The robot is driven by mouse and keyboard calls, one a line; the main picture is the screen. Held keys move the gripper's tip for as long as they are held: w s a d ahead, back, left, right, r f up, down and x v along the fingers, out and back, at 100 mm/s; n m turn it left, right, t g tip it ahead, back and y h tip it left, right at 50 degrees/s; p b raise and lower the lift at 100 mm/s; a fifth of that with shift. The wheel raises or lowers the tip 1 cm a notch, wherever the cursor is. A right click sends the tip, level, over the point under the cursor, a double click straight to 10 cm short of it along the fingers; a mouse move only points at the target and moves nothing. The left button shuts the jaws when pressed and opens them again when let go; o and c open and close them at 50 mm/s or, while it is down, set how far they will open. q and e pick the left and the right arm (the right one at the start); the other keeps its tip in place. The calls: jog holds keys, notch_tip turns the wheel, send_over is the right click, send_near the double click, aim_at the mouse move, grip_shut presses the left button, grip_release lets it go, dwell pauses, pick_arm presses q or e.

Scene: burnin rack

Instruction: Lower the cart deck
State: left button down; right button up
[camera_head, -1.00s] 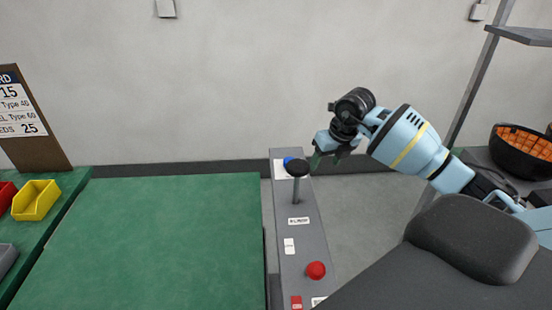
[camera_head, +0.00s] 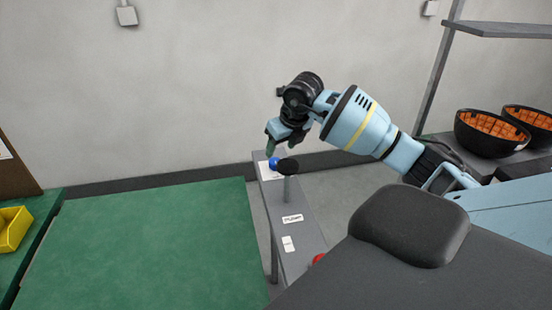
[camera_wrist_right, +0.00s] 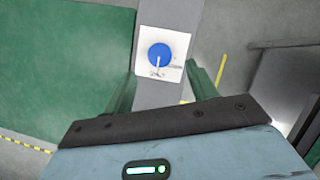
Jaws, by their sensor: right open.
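A large green flat surface (camera_head: 150,245), which looks like the cart deck, fills the lower left of the head view; it also shows in the wrist view (camera_wrist_right: 65,60). A narrow grey panel (camera_head: 312,236) runs along its right side. At the panel's far end is a blue round knob (camera_head: 273,163) on a white plate. In the wrist view the knob (camera_wrist_right: 159,56) has a white pointer. My right gripper (camera_head: 275,140) is above the knob. Its fingers (camera_wrist_right: 158,82) are open and empty, apart from the knob. My left gripper is out of view.
A red button (camera_head: 319,258) is nearer, partly hidden by my body. Black bowls with orange insides (camera_head: 490,132) sit on a shelf at right. A yellow bin (camera_head: 12,228) is at left.

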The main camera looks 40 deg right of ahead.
aim_at(275, 161)
jog(key=x, duration=0.5)
jog(key=shift+w+f, duration=0.1)
jog(key=shift+f, duration=0.3)
jog(key=shift+w+f, duration=0.15)
jog(key=shift+f, duration=0.1)
jog(key=c, duration=1)
